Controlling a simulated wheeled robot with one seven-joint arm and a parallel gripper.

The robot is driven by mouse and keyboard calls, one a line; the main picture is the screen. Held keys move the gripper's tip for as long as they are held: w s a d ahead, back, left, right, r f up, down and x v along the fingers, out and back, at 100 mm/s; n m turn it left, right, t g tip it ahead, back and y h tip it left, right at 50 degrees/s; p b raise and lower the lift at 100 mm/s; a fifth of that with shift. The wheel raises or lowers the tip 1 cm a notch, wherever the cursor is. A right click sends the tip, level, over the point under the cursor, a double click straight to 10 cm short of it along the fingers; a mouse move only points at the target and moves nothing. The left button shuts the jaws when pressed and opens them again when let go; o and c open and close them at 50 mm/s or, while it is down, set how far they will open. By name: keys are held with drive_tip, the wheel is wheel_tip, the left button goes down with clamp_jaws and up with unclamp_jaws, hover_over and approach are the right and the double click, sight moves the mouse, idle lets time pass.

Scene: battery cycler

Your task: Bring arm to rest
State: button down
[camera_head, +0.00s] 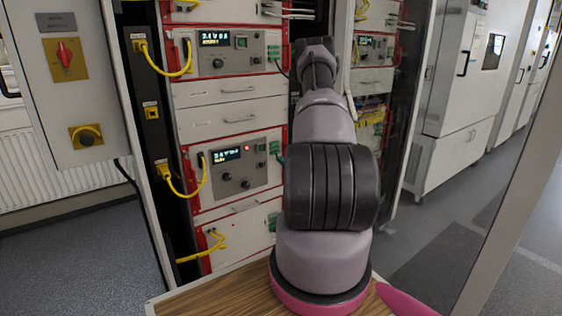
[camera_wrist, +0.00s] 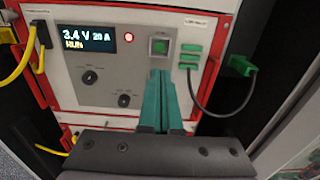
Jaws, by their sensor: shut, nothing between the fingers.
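My gripper (camera_wrist: 161,103) shows in the wrist view as two green fingers, closed together with nothing between them. The fingertips are in front of the lower middle of a battery cycler unit (camera_wrist: 75,72), just below its square green button (camera_wrist: 159,46). I cannot tell whether they touch the panel. The unit's display (camera_wrist: 86,38) reads 3.4 V, 20 A and RUN, and a red light (camera_wrist: 128,37) is lit beside it. In the head view my arm stands up in front of the rack and hides its right part; the gripper is mostly hidden behind it.
A green plug (camera_wrist: 241,66) with a dark cable hangs at the unit's right. Yellow cables (camera_head: 184,187) loop out on the rack's left. A grey cabinet with a red switch (camera_head: 64,53) stands at left. White chambers (camera_head: 458,90) stand right, with open floor before them.

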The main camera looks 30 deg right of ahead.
idle(0.6)
drive_tip(key=w+a+r+n+g+y, duration=0.3)
drive_tip(key=a+r+n+y, duration=0.55)
drive_tip(key=a+r, duration=0.65)
drive_tip(key=s+a+r+n+g+y, duration=0.5)
drive_tip(key=s+a+r+n+g, duration=0.15)
drive_tip(key=a+r, duration=0.35)
drive_tip(key=s+a+r+n+g+h, duration=0.2)
drive_tip(key=s+a+n+g, duration=0.1)
drive_tip(key=s+a+n, duration=0.3)
drive_tip(key=s+a+r+n+g+h, duration=0.2)
drive_tip(key=s+a+r+n+g, duration=0.15)
drive_tip(key=s, duration=0.45)
drive_tip(key=s+d+r+n+t+h, duration=0.5)
drive_tip(key=s+n+h, duration=0.2)
drive_tip(key=s+h, duration=0.1)
drive_tip(key=shift+s+r, duration=0.35)
drive_tip(key=shift+s, duration=0.45)
